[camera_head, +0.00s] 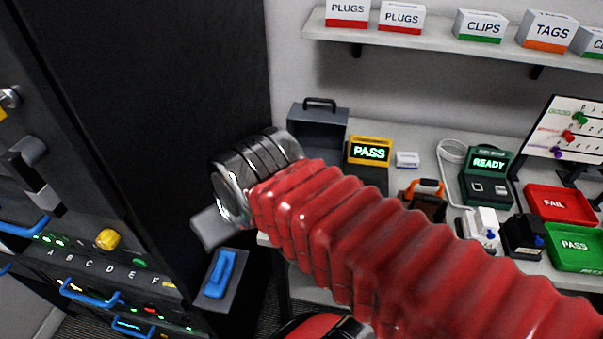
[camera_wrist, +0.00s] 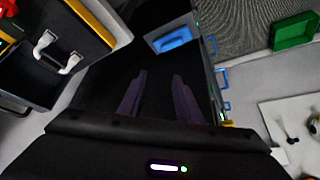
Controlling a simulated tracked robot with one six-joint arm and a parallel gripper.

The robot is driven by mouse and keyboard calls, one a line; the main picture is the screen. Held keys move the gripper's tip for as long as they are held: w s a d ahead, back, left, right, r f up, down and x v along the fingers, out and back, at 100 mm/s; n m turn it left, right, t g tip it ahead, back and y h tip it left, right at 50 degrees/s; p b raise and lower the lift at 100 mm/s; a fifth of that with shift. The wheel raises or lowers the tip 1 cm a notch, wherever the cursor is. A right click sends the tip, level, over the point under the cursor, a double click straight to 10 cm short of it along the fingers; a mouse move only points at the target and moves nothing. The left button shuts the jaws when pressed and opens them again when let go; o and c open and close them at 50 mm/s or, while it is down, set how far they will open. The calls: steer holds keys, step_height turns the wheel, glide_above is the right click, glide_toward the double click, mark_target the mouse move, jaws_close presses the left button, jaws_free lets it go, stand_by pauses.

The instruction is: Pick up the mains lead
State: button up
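I cannot make out a mains lead for certain. A blue object, either a coiled lead or a handle, lies on a grey plate beside the dark cabinet (camera_head: 219,273); a blue object on a grey plate also shows in the wrist view (camera_wrist: 173,39). A white cable (camera_head: 447,172) loops beside the READY tester (camera_head: 487,180) on the bench. My gripper (camera_wrist: 158,73) is open, its two dark fingers apart with nothing seen between them. In the wrist view the blue object is beyond the fingertips. In the head view my red arm hides most of the gripper.
The tall dark cabinet (camera_head: 150,110) fills the left, with blue handles and lettered slots. The bench (camera_head: 420,140) holds a PASS display (camera_head: 369,155), an open grey case (camera_head: 318,122), and red FAIL (camera_head: 560,204) and green PASS (camera_head: 578,245) trays. A shelf (camera_head: 420,40) of boxes is above.

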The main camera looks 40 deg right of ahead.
steer(key=shift+o, duration=0.6)
steer(key=w+d+r+n+g, duration=0.1)
steer(key=w+d+n, duration=0.1)
steer(key=d, duration=0.7)
steer(key=w+d+r+n+g, duration=0.1)
steer(key=w+d+n, duration=0.2)
steer(key=d, duration=0.7)
steer(key=w+d+r+n+g+y, duration=0.1)
steer(key=w+d+n+g, duration=0.1)
steer(key=d, duration=0.8)
steer(key=shift+w+n, duration=0.3)
steer(key=shift+w, duration=0.3)
steer(key=f, duration=0.5)
steer(key=w+f, duration=0.1)
steer(key=f, duration=0.2)
steer(key=shift+a+f, duration=0.2)
steer(key=shift+a, duration=0.15)
steer(key=shift+f, duration=0.1)
